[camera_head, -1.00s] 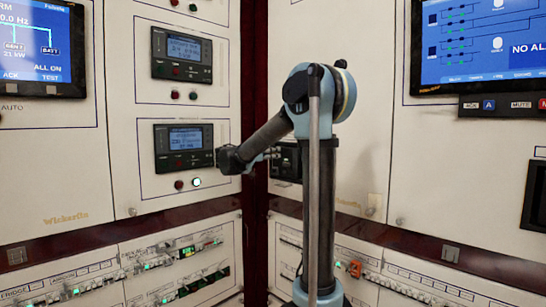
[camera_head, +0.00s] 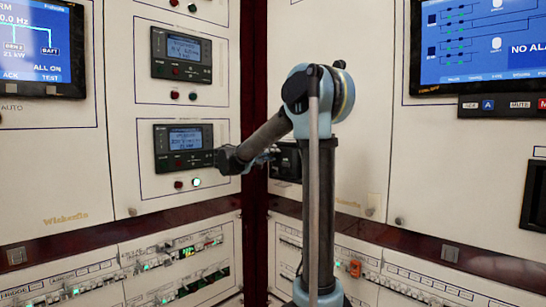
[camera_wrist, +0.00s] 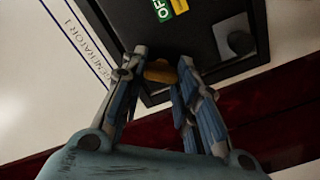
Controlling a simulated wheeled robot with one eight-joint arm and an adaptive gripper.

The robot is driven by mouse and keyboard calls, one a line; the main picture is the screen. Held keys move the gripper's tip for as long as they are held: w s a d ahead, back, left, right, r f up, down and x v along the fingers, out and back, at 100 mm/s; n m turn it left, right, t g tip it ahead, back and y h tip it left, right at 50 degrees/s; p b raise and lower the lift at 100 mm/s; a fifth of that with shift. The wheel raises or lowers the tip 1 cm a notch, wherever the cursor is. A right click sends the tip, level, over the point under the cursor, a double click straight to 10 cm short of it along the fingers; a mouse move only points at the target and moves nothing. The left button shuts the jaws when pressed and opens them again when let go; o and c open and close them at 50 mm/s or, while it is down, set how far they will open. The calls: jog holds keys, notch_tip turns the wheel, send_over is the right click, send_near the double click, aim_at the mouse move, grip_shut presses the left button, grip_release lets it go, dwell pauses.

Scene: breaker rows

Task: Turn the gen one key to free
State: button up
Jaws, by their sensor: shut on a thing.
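A black control unit (camera_wrist: 205,42) fills the upper part of the wrist view, beside the printed label "GENERATOR 1" (camera_wrist: 85,52) on the white panel. A small yellow-brown key (camera_wrist: 160,72) sits at the unit's edge nearest my gripper. My gripper (camera_wrist: 163,64) has its two fingers on either side of the key and is shut on it. The fingers hide part of the key, and its pointer position cannot be read. In the head view my gripper (camera_head: 270,154) reaches right to the black unit (camera_head: 288,160), partly hidden behind my arm.
In the head view, a lit meter (camera_head: 184,146) with red and white lamps below is left of my wrist. Breaker rows (camera_head: 175,255) run along the lower panels.

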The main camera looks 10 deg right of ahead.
jog(key=shift+w+a+f+n, duration=0.1)
jog(key=shift+f+n, duration=0.05)
jog(key=shift+n, duration=1.75)
jog(key=shift+w+a+f+n, duration=0.1)
jog(key=shift+n, duration=1.8)
jog(key=shift+s, duration=0.1)
jog(key=o, duration=1.1)
jog(key=shift+d, duration=0.1)
jog(key=shift+c, duration=0.2)
jog(key=v, duration=1.2)
